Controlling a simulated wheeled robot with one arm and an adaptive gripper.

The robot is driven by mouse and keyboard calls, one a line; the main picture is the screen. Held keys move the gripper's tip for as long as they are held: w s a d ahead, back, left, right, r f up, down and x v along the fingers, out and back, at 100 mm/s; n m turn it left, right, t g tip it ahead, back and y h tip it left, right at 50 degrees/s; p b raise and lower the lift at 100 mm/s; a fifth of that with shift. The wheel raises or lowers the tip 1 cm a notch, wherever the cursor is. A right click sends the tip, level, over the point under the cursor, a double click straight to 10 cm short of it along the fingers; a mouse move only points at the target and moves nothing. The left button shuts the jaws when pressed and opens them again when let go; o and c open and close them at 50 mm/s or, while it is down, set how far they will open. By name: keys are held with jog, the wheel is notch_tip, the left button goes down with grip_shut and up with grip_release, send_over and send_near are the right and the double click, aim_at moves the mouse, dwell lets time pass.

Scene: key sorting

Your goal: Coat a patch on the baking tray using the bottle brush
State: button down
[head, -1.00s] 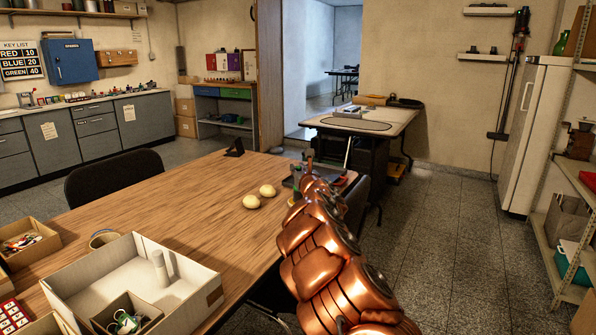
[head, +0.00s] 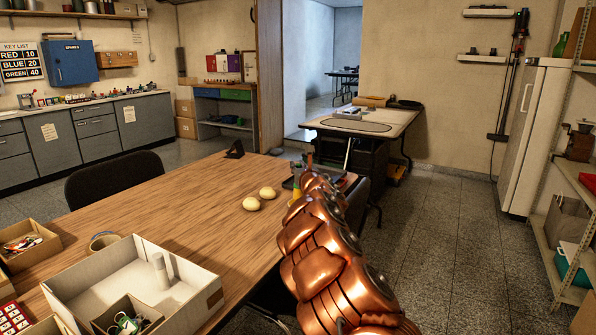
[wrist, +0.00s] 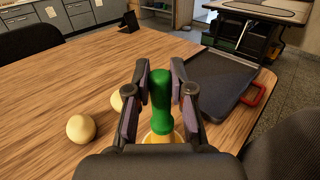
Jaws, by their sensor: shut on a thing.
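My gripper (wrist: 160,78) is shut on the green upper part of the bottle brush (wrist: 161,108). Its lower end is pale yellow and partly hidden by my gripper, so I cannot tell whether it touches the table. The dark baking tray (wrist: 218,82), with a red handle at its right end, lies to the right of my gripper on the table. I see no clear coated patch on the tray. In the head view my arm hides most of the tray, and a bit of yellow (head: 297,193) shows beside the arm.
Two pale round pieces (head: 251,203) (head: 267,192) lie on the wooden table (head: 190,215), left of my gripper. A white open box (head: 95,265) stands at the table's near left. A small dark stand (head: 235,149) is at the far edge. Chairs flank the table.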

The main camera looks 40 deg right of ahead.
jog(key=shift+r+p, duration=0.95)
jog(key=shift+r, duration=1.65)
jog(key=w+a+r+n+t+y+p, duration=0.1)
jog(key=w+a+p, duration=0.2)
jog(key=a, duration=0.6)
jog(key=w+a+r+n+y+p, duration=0.15)
jog(key=w+a+p, duration=0.25)
jog(key=a, duration=0.4)
jog(key=w+a+n+t+y+p, duration=0.1)
jog(key=w+a+y+p, duration=0.15)
jog(key=a, duration=0.65)
jog(key=s+a+r+y+p, duration=0.1)
jog(key=a+r+p, duration=0.2)
jog(key=a, duration=0.5)
jog(key=a+r+n+y+p, duration=0.1)
jog(key=a+r+p, duration=0.3)
jog(key=a, duration=0.5)
jog(key=s+a+r+n+y+p, duration=0.1)
jog(key=a+r+p, duration=0.3)
jog(key=a, duration=0.5)
jog(key=shift+s+r+p, duration=0.2)
jog(key=shift+s+p, duration=0.1)
jog(key=shift+p, duration=0.05)
